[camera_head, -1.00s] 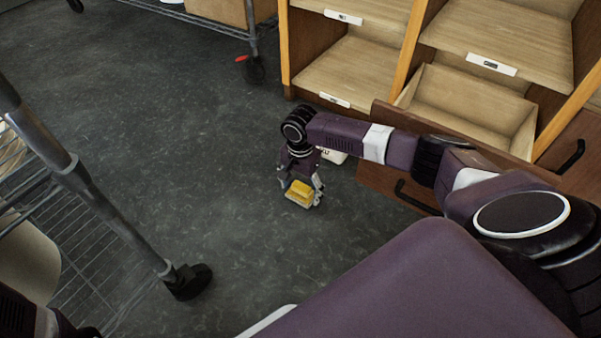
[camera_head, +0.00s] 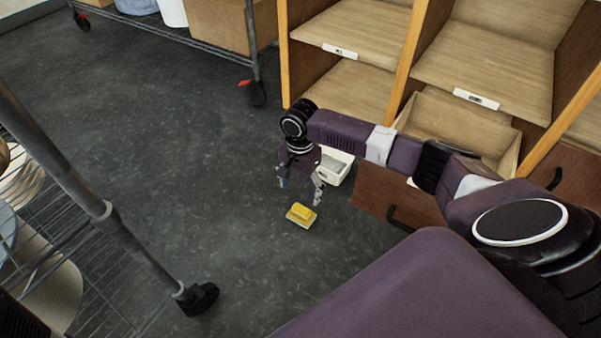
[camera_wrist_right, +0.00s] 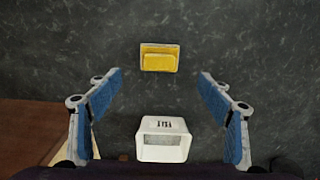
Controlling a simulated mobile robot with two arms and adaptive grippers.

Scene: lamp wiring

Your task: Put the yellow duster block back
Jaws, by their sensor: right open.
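The yellow duster block (camera_head: 301,214) lies on the dark floor in the head view. It also shows in the right wrist view (camera_wrist_right: 159,58), ahead of the fingertips and about midway between them. My right gripper (camera_head: 299,192) is open and empty, pointing down near the block and apart from it. In the wrist view the blue finger pads of the right gripper (camera_wrist_right: 160,85) are spread wide. A small white open bin with a dark label (camera_wrist_right: 163,140) stands on the floor close by; the gripper partly hides it in the head view (camera_head: 335,167). My left gripper is not in view.
A wooden shelf unit (camera_head: 375,42) stands at the back right, with an open drawer (camera_head: 400,200) close to my right arm. A wire rack with a grey post (camera_head: 105,212) stands at the left. The floor between is clear.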

